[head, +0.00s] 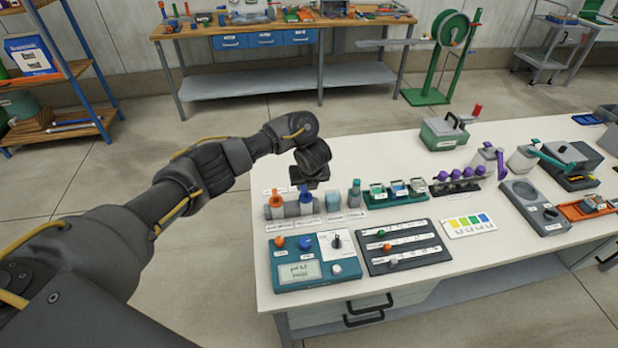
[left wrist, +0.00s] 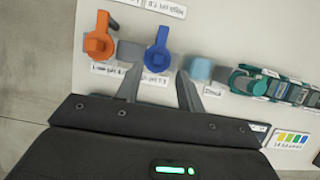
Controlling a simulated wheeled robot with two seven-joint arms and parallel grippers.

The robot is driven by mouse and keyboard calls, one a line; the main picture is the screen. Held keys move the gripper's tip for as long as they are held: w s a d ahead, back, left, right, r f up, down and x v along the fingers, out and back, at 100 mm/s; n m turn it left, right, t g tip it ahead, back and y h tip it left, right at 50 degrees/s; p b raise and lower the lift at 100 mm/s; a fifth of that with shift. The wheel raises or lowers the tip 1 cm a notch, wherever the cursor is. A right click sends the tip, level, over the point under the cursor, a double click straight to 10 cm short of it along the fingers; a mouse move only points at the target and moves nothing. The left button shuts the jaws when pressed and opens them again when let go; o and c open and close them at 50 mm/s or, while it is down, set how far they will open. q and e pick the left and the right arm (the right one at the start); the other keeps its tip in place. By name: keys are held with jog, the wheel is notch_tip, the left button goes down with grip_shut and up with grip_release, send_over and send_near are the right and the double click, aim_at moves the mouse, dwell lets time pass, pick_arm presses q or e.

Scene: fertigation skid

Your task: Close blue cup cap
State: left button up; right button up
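A blue cap (left wrist: 158,48) tops a grey cup, between and just ahead of my left fingertips in the left wrist view. My right gripper is out of view.
A light blue block (left wrist: 201,69) and a teal-capped container (head: 355,192) stand close to the right. A teal meter box (head: 305,272) and a dark slider panel (head: 403,247) lie in front.

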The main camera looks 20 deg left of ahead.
pick_arm(q)
jog(key=p+v, duration=0.5)
jog(key=shift+s+r, duration=0.1)
jog(key=shift+r, duration=0.25)
